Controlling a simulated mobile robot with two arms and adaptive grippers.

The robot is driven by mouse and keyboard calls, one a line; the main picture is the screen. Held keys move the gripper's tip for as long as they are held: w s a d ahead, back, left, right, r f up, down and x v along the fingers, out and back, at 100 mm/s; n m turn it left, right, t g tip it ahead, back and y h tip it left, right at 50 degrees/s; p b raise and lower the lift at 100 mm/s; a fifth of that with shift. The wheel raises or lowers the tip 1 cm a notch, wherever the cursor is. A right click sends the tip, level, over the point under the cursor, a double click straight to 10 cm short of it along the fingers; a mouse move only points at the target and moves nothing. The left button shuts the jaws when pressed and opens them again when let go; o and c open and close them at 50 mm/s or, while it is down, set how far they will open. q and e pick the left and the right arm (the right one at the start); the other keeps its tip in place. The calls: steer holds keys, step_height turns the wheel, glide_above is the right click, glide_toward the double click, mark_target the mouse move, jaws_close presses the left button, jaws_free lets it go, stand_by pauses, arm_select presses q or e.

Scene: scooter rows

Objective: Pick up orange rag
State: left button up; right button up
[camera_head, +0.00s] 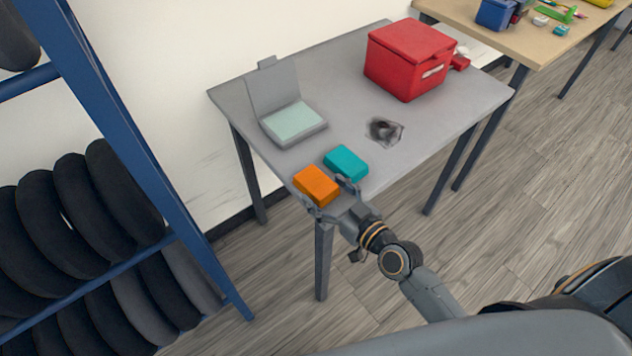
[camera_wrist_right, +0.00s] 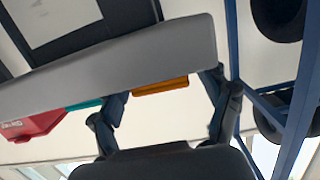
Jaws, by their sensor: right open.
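The orange rag (camera_head: 317,186) is a folded block lying at the near left corner of the grey table (camera_head: 340,72). It also shows in the right wrist view (camera_wrist_right: 160,87), as an orange strip between the fingers, partly hidden by the table edge. My right gripper (camera_head: 329,197) is open at that table corner, with its fingers on either side of the orange rag. In the right wrist view the open right gripper (camera_wrist_right: 168,100) has nothing visible held in it. My left gripper is not in view.
A teal rag (camera_head: 346,162) lies close beside the orange one. An open grey case (camera_head: 292,122), a dark crumpled item (camera_head: 383,130) and a red box (camera_head: 409,58) stand farther back. A blue tire rack (camera_head: 150,160) is at left; a wooden table (camera_head: 535,40) is at upper right.

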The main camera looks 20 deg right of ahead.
mark_target(316, 181)
steer(key=x, duration=0.4)
steer(key=shift+s, duration=0.1)
steer(key=c, duration=0.9)
steer(key=shift+r+p, duration=0.3)
steer(key=shift+r, duration=0.15)
step_height(316, 181, up, 3)
steer(key=shift+f+p, duration=0.25)
steer(key=shift+p, duration=0.1)
steer(key=s+a+r+p, duration=0.1)
steer(key=s+a+r, duration=0.7)
steer(key=s+r, duration=0.25)
steer(key=s+d+m+h, duration=0.1)
steer(key=d+h, duration=0.1)
steer(key=d, duration=0.2)
steer(key=s+d+m+h, duration=0.1)
steer(key=d, duration=0.3)
steer(key=s+d+r+m+t+h, duration=0.1)
steer(key=d+m+h, duration=0.1)
steer(key=d, duration=0.2)
steer(key=shift+s+h, duration=0.15)
steer(key=shift+h, duration=0.15)
